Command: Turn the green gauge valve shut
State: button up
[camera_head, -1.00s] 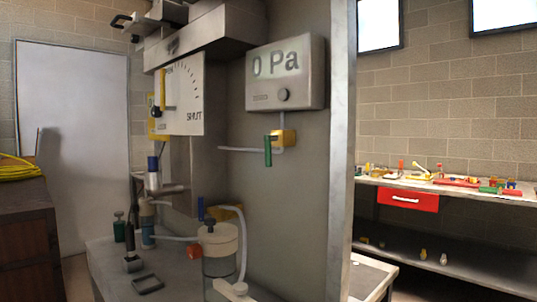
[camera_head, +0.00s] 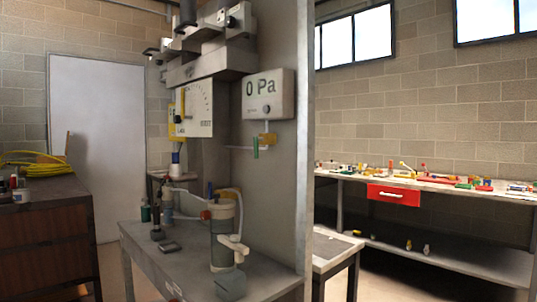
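The green handle hangs roughly vertical, across the horizontal pipe. A white dial plate (camera_head: 195,110) with a yellow pointer is mounted to the left of the gauge. My gripper is not in the picture, so its state and its place relative to the valve do not show.
A grey bench (camera_head: 190,245) with a cylindrical vessel (camera_head: 223,230) and small bottles stands below the valve. A dark wooden cabinet (camera_head: 40,235) is at left. A long shelf (camera_head: 430,185) with a red drawer (camera_head: 393,195) runs along the right wall.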

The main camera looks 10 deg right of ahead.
aim_at(256, 139)
jog(key=u, duration=3.5)
jog(key=k, duration=0.7)
jog(key=z, duration=1.5)
jog(key=i, duration=1)
jog(key=u, duration=0.05)
